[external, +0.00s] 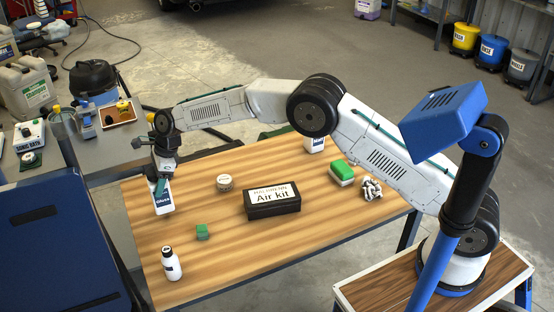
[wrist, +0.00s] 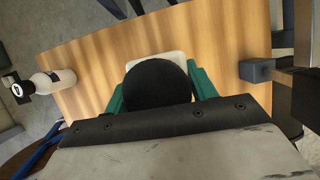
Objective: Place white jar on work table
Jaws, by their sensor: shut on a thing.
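The white jar (external: 162,199), with a dark blue "Gloss" label, hangs upright in my gripper (external: 160,185) over the left part of the wooden work table (external: 215,270). In the wrist view a round black lid covers most of the jar, and a pale edge of the white jar (wrist: 155,58) shows beyond it. The teal fingers of my gripper (wrist: 160,88) are shut on its two sides. The base of the jar is at or very close to the tabletop; I cannot tell whether it touches.
A white bottle (external: 171,264), green block (external: 203,232), round tin (external: 224,183) and black Air kit box (external: 272,201) stand on the table. The front middle is clear.

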